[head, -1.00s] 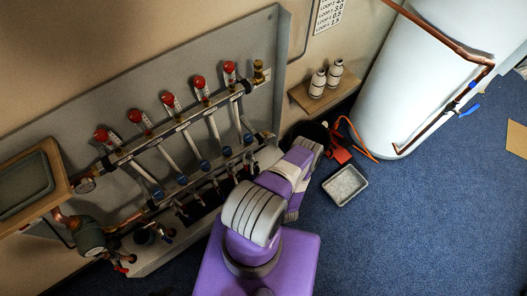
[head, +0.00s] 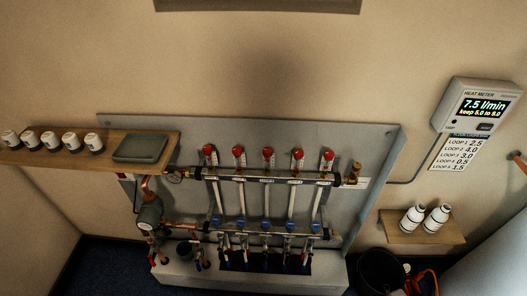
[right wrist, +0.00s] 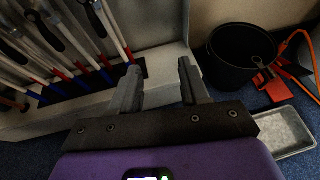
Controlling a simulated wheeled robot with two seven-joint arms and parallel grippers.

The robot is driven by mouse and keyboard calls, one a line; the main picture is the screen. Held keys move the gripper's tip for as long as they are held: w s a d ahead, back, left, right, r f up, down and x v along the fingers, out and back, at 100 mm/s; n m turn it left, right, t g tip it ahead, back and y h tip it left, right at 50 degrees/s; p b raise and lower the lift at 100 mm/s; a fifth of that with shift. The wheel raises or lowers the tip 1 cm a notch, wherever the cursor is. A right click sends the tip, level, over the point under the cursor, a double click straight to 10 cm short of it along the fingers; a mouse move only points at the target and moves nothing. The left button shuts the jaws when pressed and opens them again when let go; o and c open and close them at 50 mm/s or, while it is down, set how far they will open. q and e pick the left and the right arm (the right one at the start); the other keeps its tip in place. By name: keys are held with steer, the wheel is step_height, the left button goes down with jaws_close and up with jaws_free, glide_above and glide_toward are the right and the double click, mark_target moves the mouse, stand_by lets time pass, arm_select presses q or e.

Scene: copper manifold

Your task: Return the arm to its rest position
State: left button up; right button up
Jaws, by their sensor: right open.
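My right gripper (right wrist: 160,85) shows in the right wrist view with its two fingers apart and nothing between them. It hangs in front of the white ledge under the manifold, above the blue floor. My left gripper is in neither view. No arm shows in the head view now. The copper manifold (head: 265,176) is mounted on a grey back panel, with several red caps on top and several blue caps below. Its pipes (right wrist: 105,25) also show at the left of the right wrist view.
A black bucket (right wrist: 243,55) and a grey tray (right wrist: 284,132) stand on the floor at right, with red tool and orange cord nearby. Wooden shelves hold white cylinders: the left shelf (head: 60,158) and right shelf (head: 398,234). A heat meter (head: 482,106) reads 7.5 l/min.

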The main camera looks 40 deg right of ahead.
steer(key=w+a+r+n+t+y, duration=0.25)
steer(key=w+a+n+y, duration=0.25)
steer(key=w+a+y, duration=0.3)
steer(key=w+a+r+n+t+y, duration=0.2)
steer(key=w+a+r+n+y, duration=0.15)
steer(key=w+a+y, duration=0.4)
steer(key=s+a+r+n+g+y, duration=0.2)
steer(key=a+r+n+g+y, duration=0.1)
steer(key=a+n+g, duration=0.6)
steer(key=s+a+r+n+g+y, duration=0.2)
steer(key=a+r+n+g+y, duration=0.15)
steer(key=a+n+g, duration=0.55)
steer(key=w+r+n+t+h, duration=0.5)
steer(key=w+n+h, duration=0.2)
steer(key=n, duration=0.9)
steer(key=shift+w+a+r, duration=0.15)
steer(key=shift+w+r, duration=0.25)
steer(key=shift+w, duration=0.2)
